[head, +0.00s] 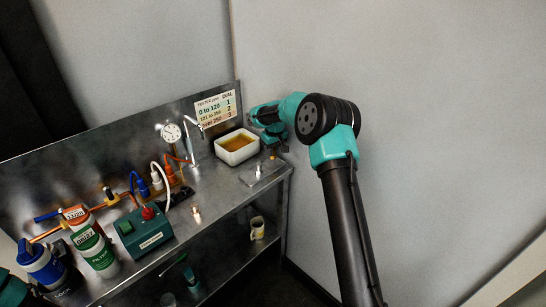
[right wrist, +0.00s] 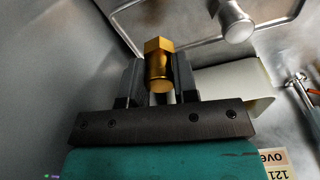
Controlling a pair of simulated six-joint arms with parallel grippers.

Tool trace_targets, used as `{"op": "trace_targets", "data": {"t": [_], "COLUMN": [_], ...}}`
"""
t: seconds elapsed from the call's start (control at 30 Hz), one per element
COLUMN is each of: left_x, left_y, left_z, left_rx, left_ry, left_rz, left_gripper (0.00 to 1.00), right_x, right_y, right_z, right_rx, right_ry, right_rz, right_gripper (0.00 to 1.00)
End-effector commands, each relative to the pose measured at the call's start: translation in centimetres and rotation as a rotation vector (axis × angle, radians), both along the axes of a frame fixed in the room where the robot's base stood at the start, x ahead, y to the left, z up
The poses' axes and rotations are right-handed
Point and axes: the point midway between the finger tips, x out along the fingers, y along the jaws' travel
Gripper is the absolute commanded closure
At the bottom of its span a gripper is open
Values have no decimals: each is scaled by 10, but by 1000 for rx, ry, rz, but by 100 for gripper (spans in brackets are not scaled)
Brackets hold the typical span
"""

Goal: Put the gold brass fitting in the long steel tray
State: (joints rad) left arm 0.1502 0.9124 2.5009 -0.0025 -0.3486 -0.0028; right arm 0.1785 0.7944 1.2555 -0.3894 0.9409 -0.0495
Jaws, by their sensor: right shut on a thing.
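The gold brass fitting (right wrist: 159,65), with a hex head, is between the two fingers of my right gripper (right wrist: 160,80) in the right wrist view. The gripper is shut on it. In the head view my right gripper (head: 272,146) is at the right end of the bench, by the far edge of the long steel tray (head: 246,180); the fitting is barely visible there. The tray's rim also shows beyond the fitting in the right wrist view (right wrist: 135,45). A silver fitting (right wrist: 235,22) stands in the tray. My left gripper is not in view.
A small brass-coloured piece (head: 196,212) stands on the bench by the green box (head: 145,232). A tap (head: 191,146), gauge (head: 171,132) and filter canisters (head: 94,248) are further left. A mug (head: 257,228) is below.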

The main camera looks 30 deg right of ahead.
Motion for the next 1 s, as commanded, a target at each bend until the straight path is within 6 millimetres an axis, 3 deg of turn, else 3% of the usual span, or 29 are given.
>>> {"op": "trace_targets", "data": {"t": [0.4, 0.63, 1.0], "left_x": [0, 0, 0], "left_y": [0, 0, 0], "left_z": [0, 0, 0], "left_rx": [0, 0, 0], "left_ry": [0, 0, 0], "left_rz": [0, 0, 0], "left_gripper": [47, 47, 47], "right_x": [5, 4, 4], "right_y": [-4, -3, -3], "right_z": [-1, -32, -37], "right_rx": [0, 0, 0], "right_ry": [1, 2, 1], "right_rz": [-1, 0, 0], "right_gripper": [97, 97, 97]}}
